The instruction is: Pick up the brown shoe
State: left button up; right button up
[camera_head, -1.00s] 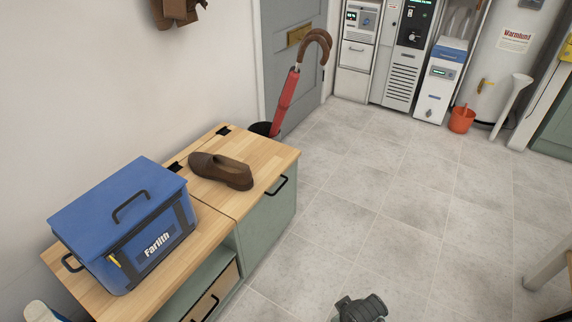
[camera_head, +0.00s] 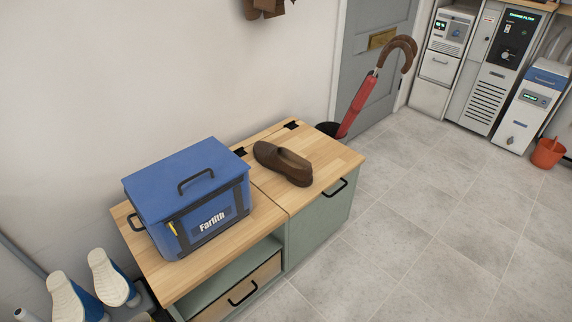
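The brown shoe (camera_head: 284,163) lies upright on the wooden top of a low cabinet (camera_head: 328,168), near the middle of the view. Its opening faces up and its toe points towards the upper left or lower right; I cannot tell which. Nothing touches it from above. Neither of my grippers shows in the head view.
A blue box (camera_head: 189,197) marked Farlith stands left of the shoe on the same top. A red umbrella (camera_head: 359,106) leans in a dark stand behind the cabinet. Blue-white shoes (camera_head: 113,278) are at lower left. Grey tiled floor (camera_head: 440,220) to the right is clear.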

aim_at(298, 170)
jog(key=i+l+u, duration=0.25)
jog(key=l, duration=0.8)
jog(key=i+l+u, duration=0.25)
jog(key=l, duration=0.8)
jog(key=i+l+u, duration=0.25)
jog(key=l, duration=0.9)
jog(key=l+u, duration=0.2)
jog(key=l, duration=0.9)
